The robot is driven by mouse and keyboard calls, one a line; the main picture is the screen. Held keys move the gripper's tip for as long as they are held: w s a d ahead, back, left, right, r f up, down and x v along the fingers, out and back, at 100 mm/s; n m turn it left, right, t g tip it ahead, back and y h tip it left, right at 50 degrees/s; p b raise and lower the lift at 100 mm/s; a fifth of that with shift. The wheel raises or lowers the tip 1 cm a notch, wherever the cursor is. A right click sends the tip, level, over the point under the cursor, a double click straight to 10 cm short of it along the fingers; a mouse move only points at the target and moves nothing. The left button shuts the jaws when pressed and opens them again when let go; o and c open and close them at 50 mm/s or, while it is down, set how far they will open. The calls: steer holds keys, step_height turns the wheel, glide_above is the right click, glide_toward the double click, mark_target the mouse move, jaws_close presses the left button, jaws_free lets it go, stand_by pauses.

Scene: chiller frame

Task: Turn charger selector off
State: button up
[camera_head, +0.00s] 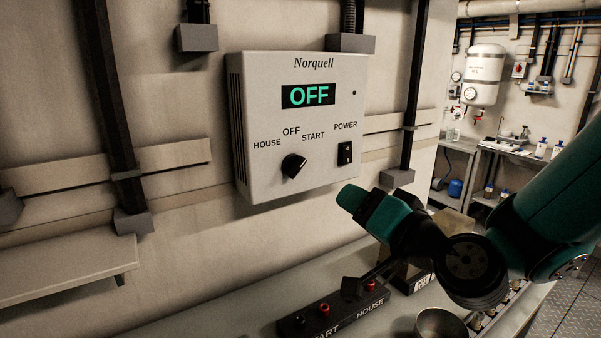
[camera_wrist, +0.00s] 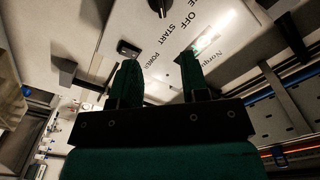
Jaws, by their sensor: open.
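The charger box (camera_head: 262,100), labelled Norquell, is a pale wall unit, and its display (camera_head: 308,95) reads OFF in green. The black selector knob (camera_head: 293,166) sits low on its front under the labels HOUSE, OFF and START; I cannot tell for sure which label it points to. The knob also shows at the top edge of the wrist view (camera_wrist: 158,7). The black POWER switch (camera_head: 345,153) is to its right. My gripper (camera_head: 368,205) is right of and below the knob, apart from it. In the wrist view its two green fingers (camera_wrist: 159,68) are spread and empty.
Below the box, a bench (camera_head: 215,312) carries a black terminal block (camera_head: 335,309) with red posts, marked START and HOUSE, and a round metal cup (camera_head: 441,325). Conduits (camera_head: 113,90) run up the wall. The wall space directly in front of the knob is clear.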

mark_target(298, 170)
steer(key=p+x, duration=1.6)
steer(key=shift+a+r, duration=0.1)
steer(key=shift+r, duration=0.15)
steer(key=shift+w+a+f, duration=0.2)
steer(key=shift+w+a, duration=0.05)
steer(key=shift+w, duration=0.1)
jaws_close()
